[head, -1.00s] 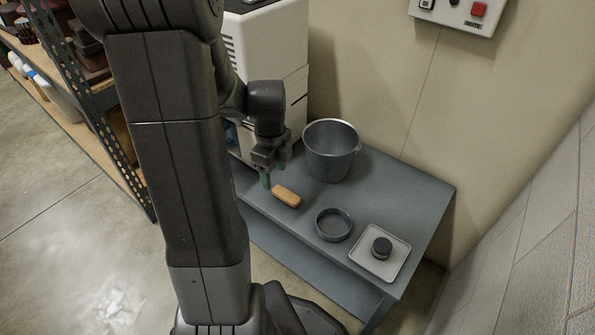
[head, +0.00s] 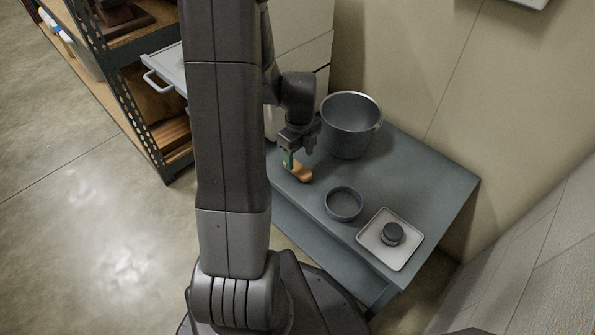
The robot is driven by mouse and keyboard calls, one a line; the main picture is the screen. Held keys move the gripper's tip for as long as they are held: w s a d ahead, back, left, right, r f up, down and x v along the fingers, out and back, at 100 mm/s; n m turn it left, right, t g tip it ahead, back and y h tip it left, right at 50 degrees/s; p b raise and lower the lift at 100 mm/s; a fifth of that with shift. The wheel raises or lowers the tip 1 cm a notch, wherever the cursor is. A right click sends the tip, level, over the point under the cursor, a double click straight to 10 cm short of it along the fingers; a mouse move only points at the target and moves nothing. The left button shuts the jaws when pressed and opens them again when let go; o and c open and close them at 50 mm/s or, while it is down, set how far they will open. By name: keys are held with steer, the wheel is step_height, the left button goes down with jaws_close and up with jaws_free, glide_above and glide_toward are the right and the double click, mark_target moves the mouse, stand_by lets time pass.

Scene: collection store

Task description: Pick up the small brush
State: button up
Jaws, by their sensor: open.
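The small brush (head: 301,174), seen as a tan-orange wooden block, lies on the grey table (head: 425,180) near its left edge. My gripper (head: 297,160) points down right at the brush, its jaws open. A green-tinted finger overlaps the brush's upper left part in the picture. I cannot tell whether the fingers touch the brush or stand just above it. The brush's bristles cannot be made out.
A grey metal bucket (head: 349,138) stands close to the right of my gripper. A round dark dish (head: 343,204) and a white tray (head: 375,253) holding a dark round item (head: 392,233) lie nearer the front. The table's right part is clear. Shelving (head: 125,100) stands left.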

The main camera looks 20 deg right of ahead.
mark_target(298, 167)
steer(key=f+b, duration=0.1)
steer(key=f, duration=0.1)
steer(key=f+b, duration=0.1)
steer(key=f, duration=0.1)
steer(key=shift+w+a+f, duration=0.2)
steer(key=shift+f, duration=0.2)
steer(key=shift+r, duration=0.1)
steer(key=c, duration=1.1)
step_height(298, 167, up, 10)
steer(key=p, duration=0.4)
steer(key=shift+o, duration=0.6)
